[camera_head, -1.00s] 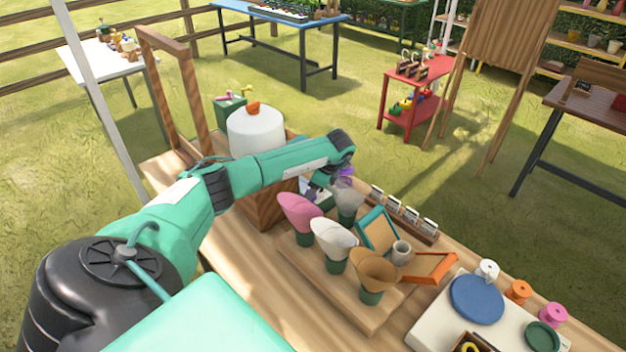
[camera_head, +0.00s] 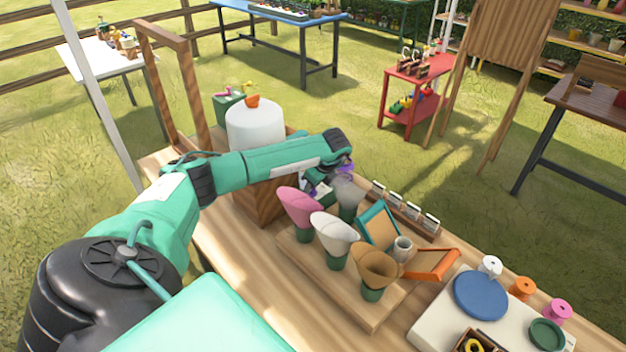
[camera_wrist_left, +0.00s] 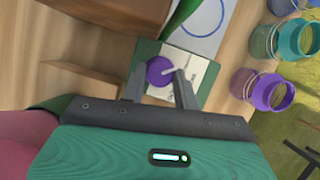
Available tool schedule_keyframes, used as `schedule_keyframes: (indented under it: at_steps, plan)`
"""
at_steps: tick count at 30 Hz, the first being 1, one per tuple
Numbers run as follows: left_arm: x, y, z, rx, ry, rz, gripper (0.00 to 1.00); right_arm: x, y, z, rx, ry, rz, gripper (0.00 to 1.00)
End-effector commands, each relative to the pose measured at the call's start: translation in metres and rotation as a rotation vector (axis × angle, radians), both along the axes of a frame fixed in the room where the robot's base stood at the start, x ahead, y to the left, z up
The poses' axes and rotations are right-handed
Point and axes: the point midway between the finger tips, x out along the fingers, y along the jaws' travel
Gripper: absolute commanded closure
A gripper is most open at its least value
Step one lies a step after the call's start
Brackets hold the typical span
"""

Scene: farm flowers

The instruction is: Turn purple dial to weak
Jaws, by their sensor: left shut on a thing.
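The purple dial (camera_wrist_left: 159,71) shows in the left wrist view on a white panel (camera_wrist_left: 206,78) with a green border. A pale pointer sticks out from the dial toward the right. My left gripper (camera_wrist_left: 160,84) has one finger on each side of the dial and is shut on it. Any markings on the panel are too small to read. My right gripper is in neither view.
A white dispenser with an orange knob (camera_head: 255,125) stands on a wooden box (camera_head: 262,203) beside my arm. Pink, white and tan paper cones (camera_head: 334,233) stand close in front of the gripper. Glass jars with purple and teal rims (camera_wrist_left: 270,92) stand right of the panel.

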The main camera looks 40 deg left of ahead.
Motion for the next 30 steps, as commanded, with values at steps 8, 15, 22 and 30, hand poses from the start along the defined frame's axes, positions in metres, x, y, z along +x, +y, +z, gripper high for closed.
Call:
schedule_keyframes:
  at_steps: [8, 15, 22, 30]
  plan:
    - [-0.003, 0.001, -0.004, 0.002, -0.003, -0.262, 0.93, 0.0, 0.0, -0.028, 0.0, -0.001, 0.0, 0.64]
    - [-0.004, 0.001, -0.004, 0.001, -0.002, -0.461, 0.93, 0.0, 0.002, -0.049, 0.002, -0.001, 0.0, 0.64]
    - [-0.005, 0.002, -0.002, 0.001, -0.002, -0.595, 0.93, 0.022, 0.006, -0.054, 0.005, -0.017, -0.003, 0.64]
    - [-0.005, 0.002, 0.0, 0.0, -0.002, -0.675, 0.93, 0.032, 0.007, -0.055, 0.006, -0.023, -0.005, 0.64]
